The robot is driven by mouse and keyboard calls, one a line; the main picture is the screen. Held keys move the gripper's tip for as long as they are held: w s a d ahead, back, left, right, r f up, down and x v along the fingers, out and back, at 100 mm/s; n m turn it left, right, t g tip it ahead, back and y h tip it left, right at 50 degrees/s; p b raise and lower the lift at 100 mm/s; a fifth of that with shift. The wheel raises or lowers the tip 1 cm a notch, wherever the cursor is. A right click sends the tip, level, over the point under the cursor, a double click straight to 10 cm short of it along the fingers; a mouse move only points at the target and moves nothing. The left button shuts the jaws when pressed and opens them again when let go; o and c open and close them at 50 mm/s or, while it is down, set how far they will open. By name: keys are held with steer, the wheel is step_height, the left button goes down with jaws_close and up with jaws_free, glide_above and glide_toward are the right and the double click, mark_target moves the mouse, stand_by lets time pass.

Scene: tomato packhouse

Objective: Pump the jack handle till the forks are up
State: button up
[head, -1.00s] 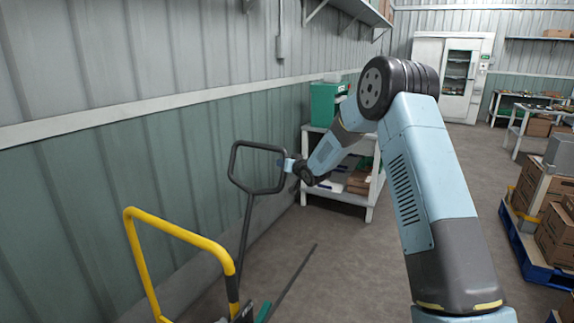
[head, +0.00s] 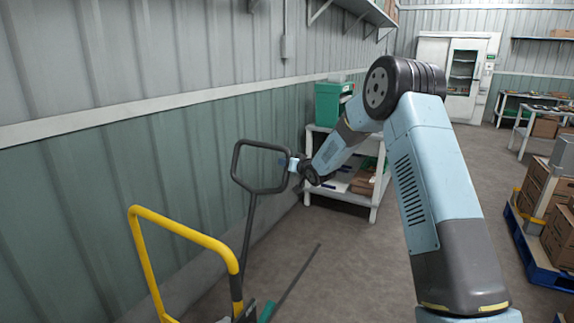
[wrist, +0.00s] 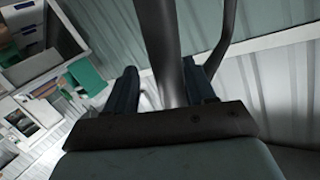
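The jack handle (head: 234,172) is a dark loop on a long dark shaft (head: 247,235). It stands upright in front of the green lower wall in the head view. My gripper (head: 286,163) is at the right side of the loop. In the wrist view my gripper (wrist: 162,92) has one finger on each side of the dark handle bar (wrist: 165,45) and looks shut on it. The jack's lower body is mostly cut off by the bottom edge. The forks cannot be made out clearly.
A yellow rail (head: 185,231) stands in front of the handle at the lower left. A white shelf unit (head: 340,194) with a green bin (head: 331,104) stands behind my gripper. Boxes sit on a blue pallet (head: 540,266) at the right.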

steer(key=v, duration=1.3)
steer(key=shift+s, duration=0.3)
steer(key=shift+d+r, duration=0.1)
steer(key=shift+d, duration=0.05)
steer(key=shift+r, duration=0.1)
